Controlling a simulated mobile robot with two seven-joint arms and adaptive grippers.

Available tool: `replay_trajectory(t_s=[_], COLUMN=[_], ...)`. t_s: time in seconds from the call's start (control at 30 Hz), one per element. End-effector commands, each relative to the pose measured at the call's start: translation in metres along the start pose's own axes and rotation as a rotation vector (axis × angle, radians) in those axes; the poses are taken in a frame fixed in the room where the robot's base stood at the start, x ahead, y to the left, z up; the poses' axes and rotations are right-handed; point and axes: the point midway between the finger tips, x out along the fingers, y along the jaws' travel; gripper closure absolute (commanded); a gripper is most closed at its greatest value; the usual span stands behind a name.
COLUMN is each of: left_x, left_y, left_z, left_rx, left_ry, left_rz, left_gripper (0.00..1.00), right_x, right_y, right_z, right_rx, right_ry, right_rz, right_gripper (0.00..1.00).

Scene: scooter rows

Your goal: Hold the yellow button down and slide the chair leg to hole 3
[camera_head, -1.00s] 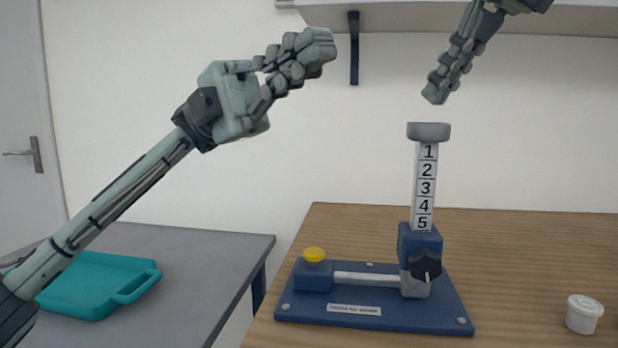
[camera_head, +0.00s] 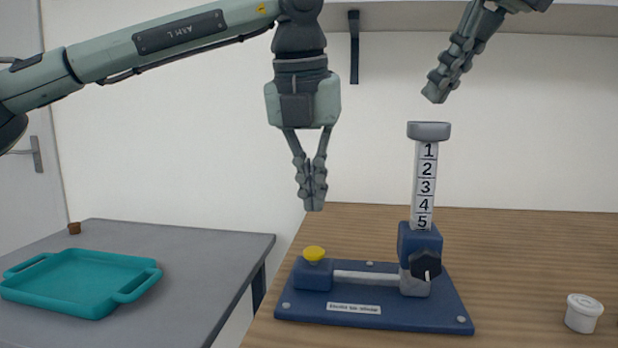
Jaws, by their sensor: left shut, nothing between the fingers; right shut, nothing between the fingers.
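The yellow button (camera_head: 314,254) sits on a blue block at the left of the blue base (camera_head: 400,316). The chair leg (camera_head: 425,185) stands upright in a blue sleeve (camera_head: 419,240), with a grey cap on top. Numbers 1 to 5 show down its face, with 5 just above the sleeve. A black knob (camera_head: 425,265) is on the sleeve's front. My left gripper (camera_head: 314,207) points down, shut and empty, above the yellow button and apart from it. My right gripper (camera_head: 433,97) is shut and empty, above the cap and apart from it.
A white lidded tub (camera_head: 583,313) stands at the right on the wooden table (camera_head: 530,250). A teal tray (camera_head: 75,300) and a small brown object (camera_head: 74,228) are on the grey table (camera_head: 200,262) at the left. A shelf bracket (camera_head: 354,48) hangs on the wall.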

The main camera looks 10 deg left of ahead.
Motion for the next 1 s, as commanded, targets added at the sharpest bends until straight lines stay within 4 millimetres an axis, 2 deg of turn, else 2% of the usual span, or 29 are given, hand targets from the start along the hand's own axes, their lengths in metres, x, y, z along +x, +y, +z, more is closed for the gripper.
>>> replay_trajectory(t_s=[0.1, 0.2, 0.63, 1.0], left_x=[-0.007, -0.005, 0.039, 0.049], left_y=[0.007, 0.01, 0.011, 0.012], left_z=[0.015, 0.019, 0.007, 0.004], left_rx=[-0.038, -0.05, -0.049, -0.05], left_ry=[-0.073, -0.093, -0.092, -0.092], left_rz=[0.044, 0.056, 0.055, 0.053], left_gripper=[1.0, 1.0, 1.0, 1.0], right_x=[0.0, 0.0, 0.0, 0.0], right_y=[0.0, 0.0, 0.0, 0.0], right_z=[0.0, 0.0, 0.0, 0.0], right_rx=[0.0, 0.0, 0.0, 0.0], right_ry=[0.0, 0.0, 0.0, 0.0], right_rz=[0.0, 0.0, 0.0, 0.0], right_gripper=[1.0, 1.0, 1.0, 1.0])
